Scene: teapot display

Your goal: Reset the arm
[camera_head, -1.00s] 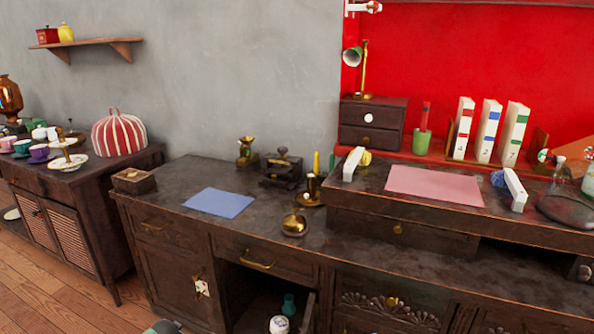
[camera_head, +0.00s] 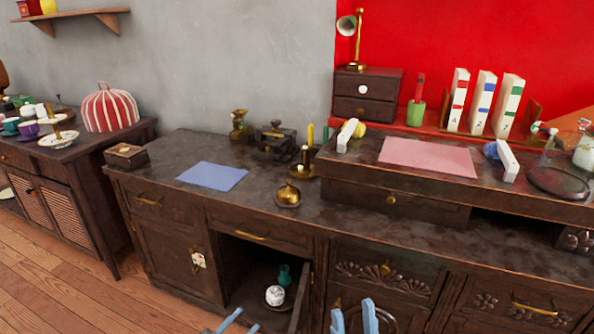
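My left gripper (camera_head: 240,322) shows at the bottom edge, left of centre. Only its light blue fingertips are in view, with a gap between them. My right gripper (camera_head: 354,319) shows at the bottom edge, right of centre. Its two light blue fingers stand upright and apart, with nothing seen between them. Both grippers appear in front of the dark wooden desk (camera_head: 160,160); most of both arms is out of view.
The open cupboard (camera_head: 247,270) holds a white patterned jar (camera_head: 275,295) and a teal vase (camera_head: 284,275); its door (camera_head: 303,298) stands open. A brass bell (camera_head: 288,195) and blue sheet (camera_head: 212,176) lie on the desktop. A side cabinet (camera_head: 60,200) stands left.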

